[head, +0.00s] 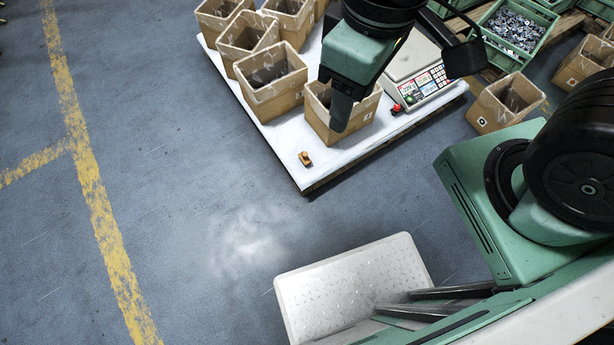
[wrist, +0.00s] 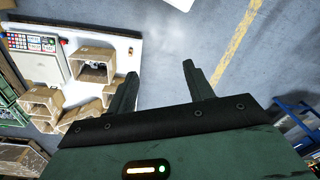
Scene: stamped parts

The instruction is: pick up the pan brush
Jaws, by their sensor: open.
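The pan brush appears to be the small orange-brown thing (head: 305,158) lying near the front corner of the white table top (head: 290,150) in the head view. It is very small there, and its bristles cannot be made out. A tiny brownish speck at the white top's edge in the wrist view (wrist: 131,50) looks like the same thing. My gripper (head: 341,124) hangs to the right of the brush and above the white top, in front of a cardboard box. In the wrist view its two fingers (wrist: 160,74) are spread apart with nothing between them.
Several open cardboard boxes (head: 271,82) stand on the white top behind the brush. A counting scale (head: 412,75) with a red button is at its right. A green crate of metal parts (head: 510,28) stands beyond. Blue floor (head: 180,170) is clear at left.

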